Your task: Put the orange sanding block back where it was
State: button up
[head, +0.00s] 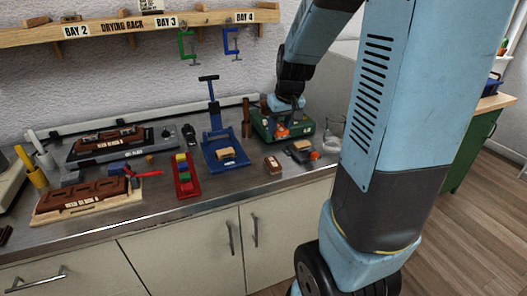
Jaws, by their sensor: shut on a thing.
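My gripper (283,122) points down over a green box-like thing (307,124) at the right part of the metal bench. It is shut on a small orange piece, which looks like the orange sanding block (281,131). The block shows just below the gripper, at or over the green thing's front part. I cannot tell whether it touches the green thing. The fingertips are too small to make out clearly, and my arm hides part of this area.
A blue press (224,150) and a red tray (186,178) stand left. A shelf (150,27) with hanging clamps is above. Bare bench shows at the front.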

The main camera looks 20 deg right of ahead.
jog(key=s+a, duration=0.3)
send_over(260, 151)
jog(key=s, duration=0.1)
notch_tip(260, 151, down, 9)
jog(key=shift+s+f, duration=0.1)
jog(key=shift+w+d+f, duration=0.1)
jog(key=shift+w+f, duration=0.15)
jog(key=shift+f, duration=0.15)
notch_tip(260, 151, down, 3)
jog(key=shift+r, duration=0.1)
jog(key=o, duration=1)
